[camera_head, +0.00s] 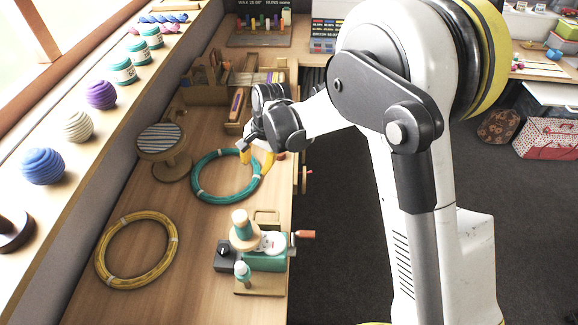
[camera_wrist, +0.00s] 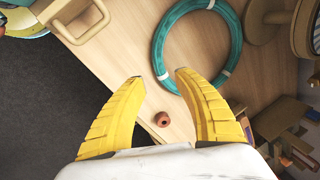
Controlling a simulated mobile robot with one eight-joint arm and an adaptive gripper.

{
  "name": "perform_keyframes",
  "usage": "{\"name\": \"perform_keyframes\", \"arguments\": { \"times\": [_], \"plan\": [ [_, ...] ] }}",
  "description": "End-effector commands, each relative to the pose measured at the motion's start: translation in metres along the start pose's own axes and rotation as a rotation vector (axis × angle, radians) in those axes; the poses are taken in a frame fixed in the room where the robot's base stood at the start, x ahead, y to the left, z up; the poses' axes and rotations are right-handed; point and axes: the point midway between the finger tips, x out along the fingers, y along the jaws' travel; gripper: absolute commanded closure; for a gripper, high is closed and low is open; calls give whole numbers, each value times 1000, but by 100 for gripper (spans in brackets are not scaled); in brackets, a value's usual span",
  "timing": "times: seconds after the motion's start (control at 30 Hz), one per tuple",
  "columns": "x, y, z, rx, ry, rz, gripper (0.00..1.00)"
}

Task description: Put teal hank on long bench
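The teal hank (camera_head: 227,197) is a ring of teal cord with pale ties, lying flat on the wooden bench (camera_head: 190,235). It also shows at the top of the wrist view (camera_wrist: 157,50). My gripper (camera_head: 257,158) has yellow fingers and is above the bench by the hank's far right part. The hank lies ahead of the fingertips. Which surface is the long bench I cannot tell for sure.
A yellow hank (camera_head: 105,270) lies nearer on the bench. A green winding device (camera_head: 265,252) stands by the right edge. A wooden spool (camera_head: 163,150) stands left of the teal hank. A small brown knob (camera_wrist: 162,119) is near the fingers. Yarn balls (camera_head: 78,126) line the sill.

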Motion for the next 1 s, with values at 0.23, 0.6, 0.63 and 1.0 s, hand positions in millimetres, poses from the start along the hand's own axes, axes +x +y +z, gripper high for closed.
{"name": "perform_keyframes", "arguments": {
  "times": [0.23,0.6,0.63,1.0],
  "plan": [
    [-17,7,-3,-12,16,-6,62],
    [-181,109,-1,-208,228,-34,62],
    [-192,120,2,-227,249,-32,62],
    [-260,248,60,-455,481,50,62]
  ]
}}
